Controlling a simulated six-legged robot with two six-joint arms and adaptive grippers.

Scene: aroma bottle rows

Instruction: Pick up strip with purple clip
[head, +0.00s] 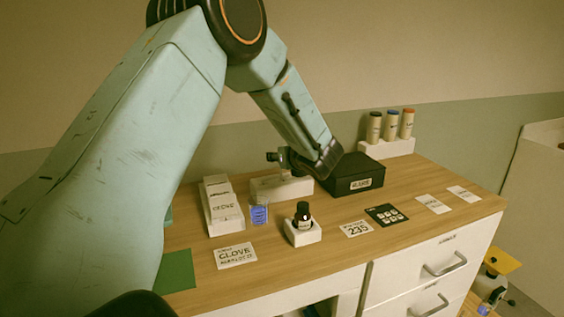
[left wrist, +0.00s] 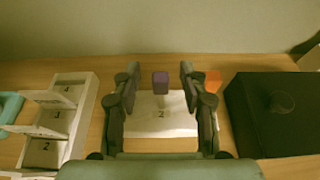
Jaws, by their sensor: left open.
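A small purple clip (left wrist: 160,84) shows in the left wrist view, between the fingers of my left gripper (left wrist: 159,78). The gripper is open, with one finger on each side of the clip and visible gaps. The strip under the clip is hard to make out. A white block marked 2 (left wrist: 161,115) lies just nearer in that view. An orange clip (left wrist: 213,80) is beside the right finger, partly hidden. In the head view my left gripper (head: 279,158) is over the white block (head: 270,191) at the back of the counter. The purple clip cannot be made out there. My right gripper is not in view.
A black box (head: 358,180) stands right of the block. A white tray with numbered compartments (head: 226,222) is on the left, near a blue item (head: 259,215). A dark bottle (head: 303,218) sits on a white base in front. Flat cards (head: 356,229) lie toward the right.

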